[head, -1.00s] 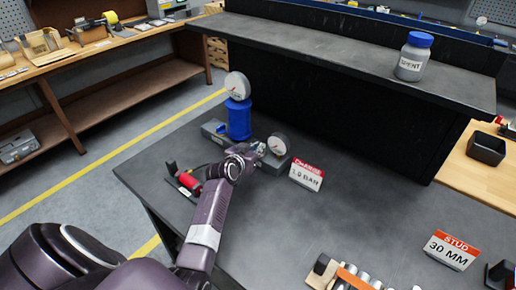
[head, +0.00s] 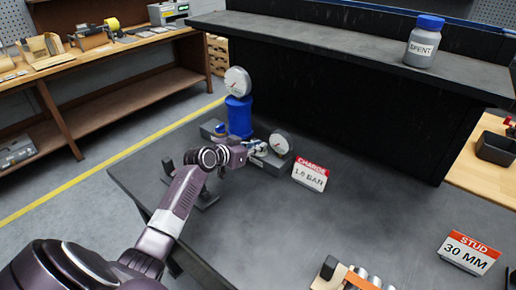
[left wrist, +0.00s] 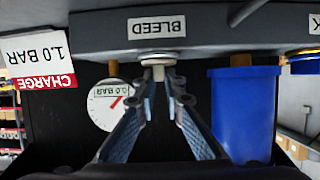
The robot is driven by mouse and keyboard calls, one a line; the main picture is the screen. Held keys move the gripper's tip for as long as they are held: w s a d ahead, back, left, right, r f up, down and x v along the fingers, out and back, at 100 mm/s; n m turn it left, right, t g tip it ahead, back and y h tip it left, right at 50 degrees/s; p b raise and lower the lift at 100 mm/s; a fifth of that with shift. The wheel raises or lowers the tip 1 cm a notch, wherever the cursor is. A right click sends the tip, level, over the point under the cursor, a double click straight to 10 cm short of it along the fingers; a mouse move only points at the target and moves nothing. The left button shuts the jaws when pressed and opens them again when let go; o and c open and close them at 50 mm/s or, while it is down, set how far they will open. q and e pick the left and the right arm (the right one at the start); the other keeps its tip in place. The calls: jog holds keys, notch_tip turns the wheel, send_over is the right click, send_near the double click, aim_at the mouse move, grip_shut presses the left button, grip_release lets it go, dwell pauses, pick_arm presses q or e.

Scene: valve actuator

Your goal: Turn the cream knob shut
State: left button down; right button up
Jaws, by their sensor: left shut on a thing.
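The cream knob (left wrist: 158,58) sits under the upside-down BLEED label (left wrist: 157,26) in the left wrist view. My left gripper (left wrist: 158,72) is shut on it, with a fingertip on each side. In the head view my left gripper (head: 254,153) reaches the valve block beside the blue cylinder (head: 239,117); there the knob is hidden by the gripper. A round gauge (head: 280,143) stands on the block just right of the gripper. It also shows in the left wrist view (left wrist: 104,118). My right gripper is not in view.
A CHARGE 1.0 BAR sign (head: 310,175) stands right of the block. A second gauge (head: 237,81) tops the blue cylinder. A dark fixture (head: 205,198) lies beside my left forearm. The table's middle right is clear, before a STUD 30 MM sign (head: 468,253).

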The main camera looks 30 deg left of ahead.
pick_arm(q)
jog(key=c, duration=2)
grip_release()
jog(key=shift+r, duration=0.1)
jog(key=shift+s, duration=0.1)
jog(key=v, duration=1.1)
jog(key=shift+s+a+r, duration=0.1)
jog(key=shift+s, duration=0.3)
jog(key=shift+r, duration=0.1)
